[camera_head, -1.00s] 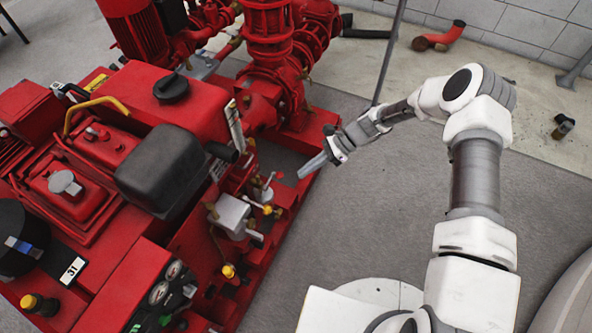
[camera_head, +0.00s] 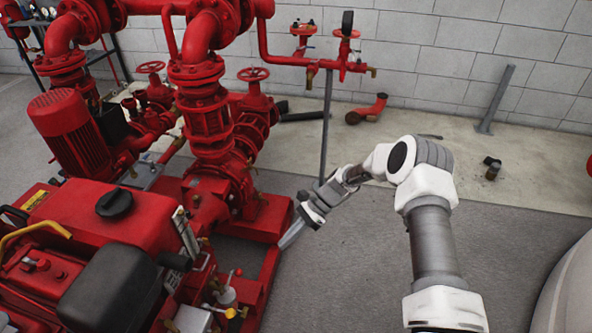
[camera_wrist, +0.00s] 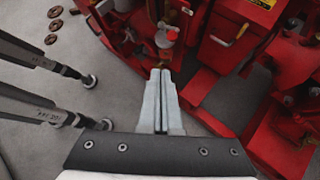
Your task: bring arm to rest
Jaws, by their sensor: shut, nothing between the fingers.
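My gripper (camera_head: 290,237) is at the end of my white and grey arm, in the middle of the head view. It points down and left, toward the red pump set's base frame (camera_head: 269,280). In the wrist view my gripper (camera_wrist: 160,72) has its two grey fingers side by side, shut with nothing between them. The fingertips appear near the edge of the red machinery (camera_wrist: 230,45). Whether they touch it I cannot tell; they look apart from it in the head view.
The red engine (camera_head: 100,230) and pump with red pipes (camera_head: 205,100) fill the left. A thin grey post (camera_head: 326,130) stands behind my gripper. A grey block wall (camera_head: 450,60) closes the back. Grey floor (camera_head: 365,270) is clear around my arm.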

